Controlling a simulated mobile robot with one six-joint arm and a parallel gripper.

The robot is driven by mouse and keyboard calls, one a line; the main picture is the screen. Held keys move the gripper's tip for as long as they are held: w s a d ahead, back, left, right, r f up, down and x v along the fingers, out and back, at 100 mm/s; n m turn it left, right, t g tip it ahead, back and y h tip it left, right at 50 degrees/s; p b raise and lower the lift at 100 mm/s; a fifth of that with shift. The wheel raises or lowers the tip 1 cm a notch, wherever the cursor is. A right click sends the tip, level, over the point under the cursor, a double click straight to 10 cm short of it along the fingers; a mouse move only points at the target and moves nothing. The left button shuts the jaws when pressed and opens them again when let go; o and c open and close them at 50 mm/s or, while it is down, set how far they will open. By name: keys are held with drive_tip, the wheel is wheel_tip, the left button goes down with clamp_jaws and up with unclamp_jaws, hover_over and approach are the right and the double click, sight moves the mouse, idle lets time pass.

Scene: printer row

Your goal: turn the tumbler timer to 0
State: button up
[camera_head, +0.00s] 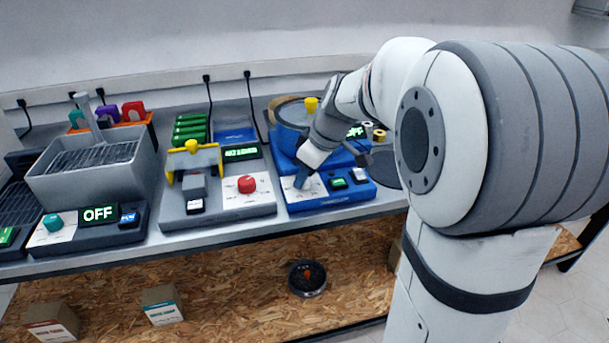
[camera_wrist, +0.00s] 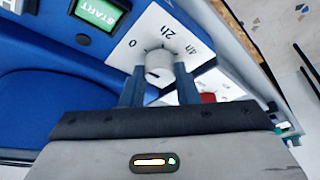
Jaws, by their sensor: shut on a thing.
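The tumbler (camera_head: 335,198) is the blue machine right of centre on the bench, with a white dial panel at its front left. In the wrist view its timer knob (camera_wrist: 159,66) is white and round, on a white panel (camera_wrist: 150,33) marked 0, 2h and 4h. My gripper (camera_head: 303,182) reaches down to this panel. Its two dark fingers stand on either side of the knob, shut on it. In the head view the gripper largely hides the knob. I cannot clearly tell which mark the knob points at.
A green START button (camera_wrist: 98,12) is beside the dial panel. Left of the tumbler is a grey machine with a red knob (camera_head: 247,184). Further left, a grey basin (camera_head: 95,165) stands behind an OFF display (camera_head: 98,213).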

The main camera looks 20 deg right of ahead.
drive_tip(key=o, duration=1)
drive_tip(key=p+v, duration=0.1)
drive_tip(key=v, duration=0.6)
drive_tip(key=shift+s+d+r, duration=0.15)
drive_tip(key=shift+r, duration=0.2)
drive_tip(key=s+a+r+m+h+p, duration=0.1)
drive_tip(key=s+m+p, duration=0.2)
drive_tip(key=s, duration=0.3)
drive_tip(key=s+a+r+m+h+p, duration=0.1)
drive_tip(key=s+m+p, duration=0.2)
drive_tip(key=s+p, duration=0.3)
drive_tip(key=s+a+r+m+h+p, duration=0.1)
drive_tip(key=s+m+p, duration=0.2)
drive_tip(key=s, duration=0.4)
drive_tip(key=shift+r+p, duration=0.2)
drive_tip(key=shift+p, duration=0.5)
